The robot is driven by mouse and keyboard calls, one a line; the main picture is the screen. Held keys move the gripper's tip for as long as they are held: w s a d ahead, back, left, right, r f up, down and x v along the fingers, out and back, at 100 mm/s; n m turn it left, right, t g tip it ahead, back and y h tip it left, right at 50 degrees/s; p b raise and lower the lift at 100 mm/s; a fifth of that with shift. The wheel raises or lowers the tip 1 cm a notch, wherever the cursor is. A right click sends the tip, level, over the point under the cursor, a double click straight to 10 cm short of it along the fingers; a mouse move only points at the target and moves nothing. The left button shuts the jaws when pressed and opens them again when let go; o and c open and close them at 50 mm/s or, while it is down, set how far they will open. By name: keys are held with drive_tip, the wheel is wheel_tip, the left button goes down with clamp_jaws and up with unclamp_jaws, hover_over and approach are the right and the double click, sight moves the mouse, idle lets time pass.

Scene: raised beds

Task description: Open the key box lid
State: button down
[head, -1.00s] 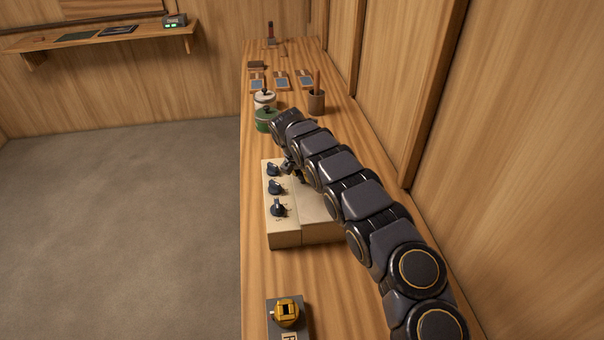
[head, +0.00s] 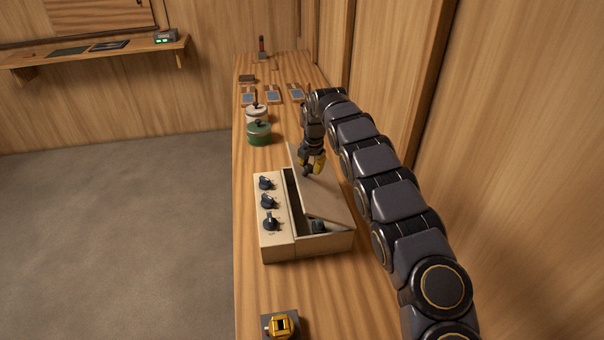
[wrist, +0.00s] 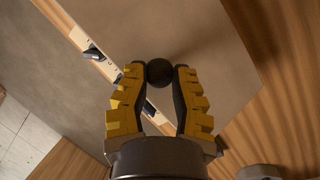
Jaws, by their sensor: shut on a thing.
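The key box (head: 280,249) is a cream box on the wooden bench, with several dark knobs on its left panel. Its lid (head: 325,199) is tilted up, with the left edge raised and a dark gap showing the inside. A dark object shows inside near the front. My gripper (head: 313,170) is above the lid, with its yellow-padded fingers shut on the lid's dark round knob (wrist: 159,72). In the wrist view the lid (wrist: 200,40) fills much of the picture behind the fingers.
A green lidded pot (head: 259,133) and a white pot (head: 257,113) stand behind the box. A yellow device (head: 281,325) sits on the bench in front. The wooden wall (head: 480,150) runs close along the right.

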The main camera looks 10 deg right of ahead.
drive_tip(key=d+r+y, duration=0.1)
drive_tip(key=d, duration=0.7)
drive_tip(key=shift+s+d+r, duration=0.25)
drive_tip(key=shift+s+r, duration=0.05)
drive_tip(key=shift+s, duration=0.05)
drive_tip(key=c, duration=1.7)
unclamp_jaws()
drive_tip(key=shift+d+y, duration=0.3)
drive_tip(key=shift+d, duration=0.1)
drive_tip(key=o, duration=0.3)
drive_tip(key=shift+d+f+g, duration=0.15)
drive_tip(key=shift+d+g, duration=0.15)
drive_tip(key=shift+d, duration=1.05)
drive_tip(key=o, duration=0.7)
drive_tip(key=shift+w+r, duration=0.15)
drive_tip(key=shift+r, duration=0.15)
drive_tip(key=shift+w+a+r, duration=0.1)
drive_tip(key=shift+r, duration=0.1)
drive_tip(key=shift+v, duration=3.7)
